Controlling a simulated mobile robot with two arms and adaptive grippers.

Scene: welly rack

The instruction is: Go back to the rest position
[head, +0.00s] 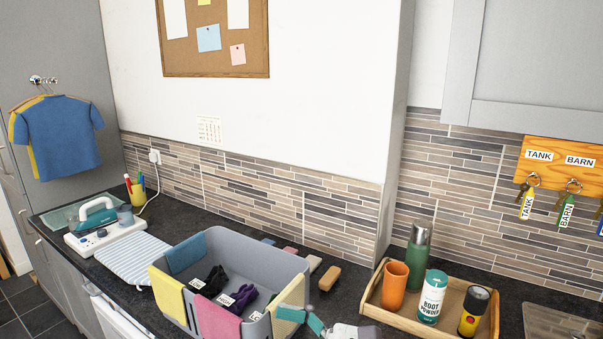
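A light grey and teal part (316,323), which looks like my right gripper, shows at the bottom edge, in front of the right end of the grey bin (280,262). It overlaps the pale yellow cloth (291,294) in the picture; I cannot tell whether it touches it. Most of this gripper is cut off by the frame, and its opening cannot be made out. My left gripper is not in view.
The bin holds dark and purple gloves (237,299), with cloths over its rim. A wooden tray (397,318) holds a bottle, a cup and two containers. An iron (95,218) stands at left. Keys (528,206) hang at right.

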